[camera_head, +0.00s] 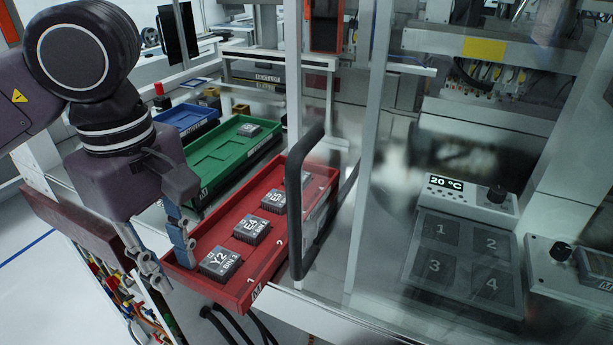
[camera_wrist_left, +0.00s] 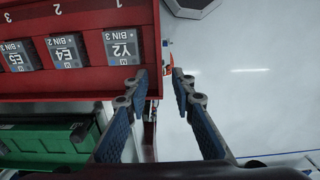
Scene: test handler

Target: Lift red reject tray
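The red reject tray (camera_head: 222,297) lies level at the front of a row of trays, holding grey chips in a line: Y2 (camera_head: 220,263), E4 (camera_head: 252,229) and E5 (camera_head: 273,202). The tray also fills the upper left of the left wrist view (camera_wrist_left: 90,86). My left gripper (camera_head: 170,270) is open at the tray's near left end. In the left wrist view its fingers (camera_wrist_left: 160,80) appear on either side of the tray's end wall, with a gap between them. I cannot tell whether either finger touches the wall. My right gripper is not in view.
A green tray (camera_head: 212,165) with one chip and a blue tray (camera_head: 188,122) lie behind. A glass door with a black handle (camera_head: 308,215) stands close to the red tray's right side. A 20 °C numbered plate (camera_head: 466,262) is behind glass at right.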

